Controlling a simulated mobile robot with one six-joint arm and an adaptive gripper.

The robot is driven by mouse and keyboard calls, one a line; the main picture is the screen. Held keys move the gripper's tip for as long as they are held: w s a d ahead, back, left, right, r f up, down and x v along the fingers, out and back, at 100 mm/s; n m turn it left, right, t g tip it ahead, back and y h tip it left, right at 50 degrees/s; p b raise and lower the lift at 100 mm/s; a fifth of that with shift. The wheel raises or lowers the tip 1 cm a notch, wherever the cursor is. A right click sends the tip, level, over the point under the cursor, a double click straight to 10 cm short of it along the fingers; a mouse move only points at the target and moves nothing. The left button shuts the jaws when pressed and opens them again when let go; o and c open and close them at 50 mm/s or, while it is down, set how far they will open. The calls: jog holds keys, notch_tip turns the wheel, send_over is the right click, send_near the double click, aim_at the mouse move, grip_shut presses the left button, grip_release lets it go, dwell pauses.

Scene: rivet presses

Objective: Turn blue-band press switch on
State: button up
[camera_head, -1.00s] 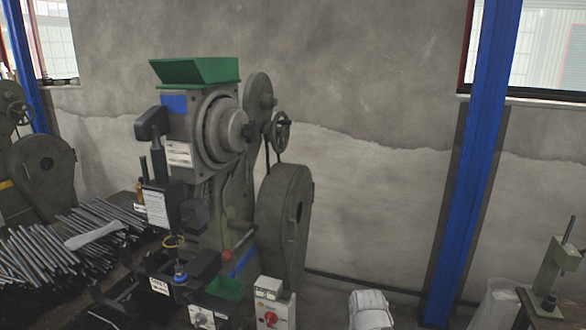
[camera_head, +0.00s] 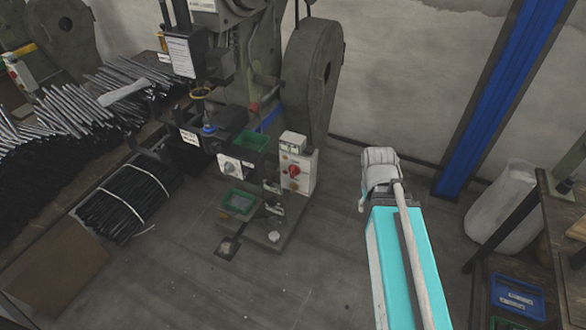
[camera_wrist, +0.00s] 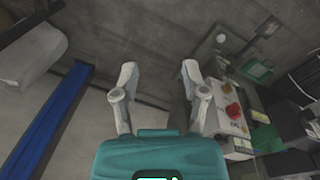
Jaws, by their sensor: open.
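The grey-green press (camera_head: 268,60) stands left of centre in the head view, its top cut off. A blue strip (camera_head: 268,119) shows on its body. A white switch box (camera_head: 297,177) with a red rotary switch (camera_head: 293,171) is mounted low on its right side. I cannot read the switch's position. In the wrist view the box (camera_wrist: 217,121) and red switch (camera_wrist: 233,111) lie to the right of my gripper (camera_wrist: 158,72). My gripper is open and empty, apart from the box. In the head view its fingers are not clearly visible.
A grey box with a dial (camera_head: 237,168) sits left of the switch box. Green trays (camera_head: 239,204) and bundled rods (camera_head: 125,203) are lower left. A blue post (camera_head: 490,95), a white sack (camera_head: 500,200) and a shelf are at right.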

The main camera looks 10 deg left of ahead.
jog(key=w+a+f+n+t+h+b, duration=0.3)
jog(key=w+f+n+h+b, duration=0.15)
jog(key=f+n+b, duration=0.35)
jog(key=n+t+b, duration=1.4)
jog(key=n+b, duration=0.9)
jog(key=b, duration=0.2)
send_near(291, 172)
jog(key=v, duration=0.4)
jog(key=shift+w+r+h, duration=0.2)
jog(key=shift+r+h, duration=0.05)
jog(key=shift+w+m, duration=0.15)
jog(key=shift+m, duration=0.15)
jog(key=x, duration=1.3)
jog(key=shift+w+d+f, duration=0.1)
jog(key=shift+w+f, duration=0.15)
jog(key=shift+f, duration=0.05)
grip_shut()
